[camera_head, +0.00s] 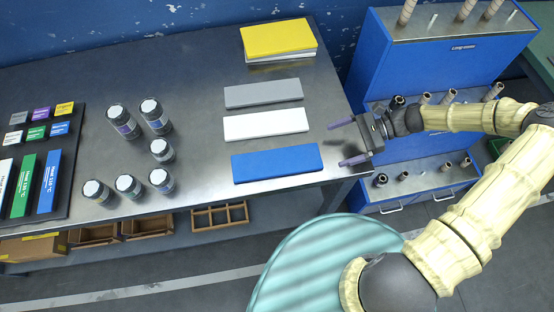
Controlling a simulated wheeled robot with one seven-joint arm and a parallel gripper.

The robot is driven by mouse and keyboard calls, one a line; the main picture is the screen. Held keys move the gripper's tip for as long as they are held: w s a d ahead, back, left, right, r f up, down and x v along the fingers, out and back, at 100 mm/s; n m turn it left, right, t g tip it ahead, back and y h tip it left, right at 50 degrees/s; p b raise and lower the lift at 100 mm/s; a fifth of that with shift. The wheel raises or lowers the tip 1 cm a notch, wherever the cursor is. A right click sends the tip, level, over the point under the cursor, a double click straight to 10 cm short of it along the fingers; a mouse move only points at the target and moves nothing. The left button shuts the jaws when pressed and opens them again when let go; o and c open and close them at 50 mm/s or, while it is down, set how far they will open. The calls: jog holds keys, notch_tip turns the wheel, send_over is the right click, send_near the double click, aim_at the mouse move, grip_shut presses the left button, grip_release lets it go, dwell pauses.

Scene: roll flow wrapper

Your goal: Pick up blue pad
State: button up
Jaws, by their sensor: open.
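The blue pad (277,163) is a flat rectangular block lying near the front right edge of the metal table. My gripper (346,143) is just right of the pad, by the table's right edge. Its two purple fingers are spread apart and point left, with nothing between them. The fingers look apart from the pad; their exact height above the table is hard to tell.
A white pad (265,125), a grey pad (263,93) and a yellow pad (278,38) lie behind the blue one on the table (200,75). Several jars (123,122) stand left. A blue cabinet (440,55) with tool holders stands right.

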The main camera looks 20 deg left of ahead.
send_near(298, 157)
jog(key=x, duration=0.2)
jog(key=shift+s+a+f+p, duration=0.1)
jog(key=shift+a+f+p, duration=0.1)
jog(key=shift+f+p, duration=0.15)
jog(key=shift+s+a, duration=0.25)
jog(key=shift+a, duration=0.1)
jog(key=p+x, duration=0.1)
jog(key=x, duration=0.3)
jog(key=shift+s+a, duration=0.15)
jog(key=shift+s, duration=0.05)
jog(key=c, duration=1)
